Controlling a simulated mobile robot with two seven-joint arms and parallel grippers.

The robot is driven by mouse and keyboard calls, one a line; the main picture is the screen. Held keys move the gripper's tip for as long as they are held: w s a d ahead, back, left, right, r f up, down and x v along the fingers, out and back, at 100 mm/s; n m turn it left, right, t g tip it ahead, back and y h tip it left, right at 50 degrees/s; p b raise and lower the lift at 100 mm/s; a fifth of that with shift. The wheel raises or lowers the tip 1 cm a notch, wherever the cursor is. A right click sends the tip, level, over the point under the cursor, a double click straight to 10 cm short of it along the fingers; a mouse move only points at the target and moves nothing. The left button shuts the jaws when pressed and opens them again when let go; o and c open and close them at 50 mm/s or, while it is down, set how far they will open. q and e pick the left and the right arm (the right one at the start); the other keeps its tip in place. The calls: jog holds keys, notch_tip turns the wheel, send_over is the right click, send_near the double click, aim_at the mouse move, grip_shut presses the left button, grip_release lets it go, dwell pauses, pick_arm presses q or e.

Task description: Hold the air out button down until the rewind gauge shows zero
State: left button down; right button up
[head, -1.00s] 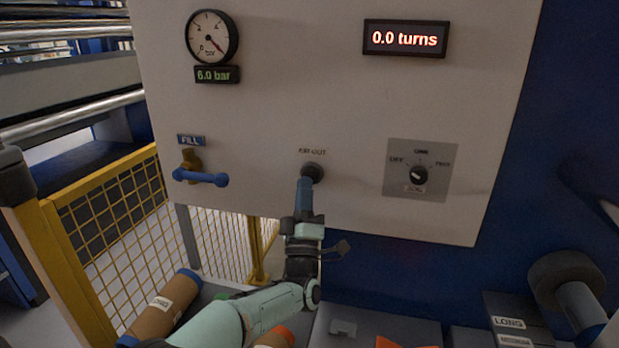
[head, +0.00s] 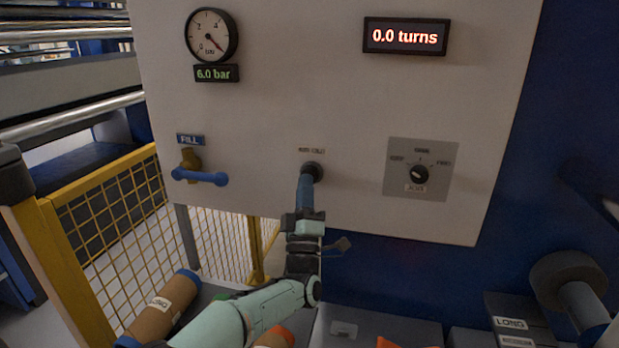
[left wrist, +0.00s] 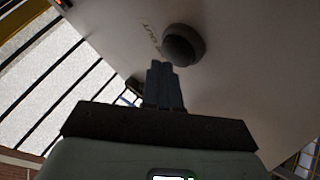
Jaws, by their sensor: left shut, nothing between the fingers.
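The air out button (head: 312,171) is a dark round knob on the pale panel, under a small label. It also shows in the left wrist view (left wrist: 183,45). My left gripper (head: 307,180) is shut and empty, its blue fingers pointing up at the button. In the left wrist view the fingertips (left wrist: 160,66) are close to the button's lower edge; I cannot tell whether they touch or press it. The round gauge (head: 211,36) has its needle at lower right, and the display below it (head: 216,74) reads 6.0 bar. My right gripper is not in view.
A blue fill lever (head: 201,178) sits left of the button and a rotary switch (head: 420,174) right of it. A display (head: 406,37) reads 0.0 turns. A yellow mesh fence (head: 105,220) stands at left. A brown roll (head: 160,308) lies below.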

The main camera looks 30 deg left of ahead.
pick_arm(q)
jog(key=shift+w+a, duration=0.1)
jog(key=shift+w, duration=0.4)
dwell(3.1)
jog(key=s+b, duration=0.1)
jog(key=b, duration=0.1)
jog(key=shift+s+d+b, duration=0.2)
jog(key=shift+s+b, duration=0.1)
jog(key=shift+s, duration=0.1)
dwell(0.3)
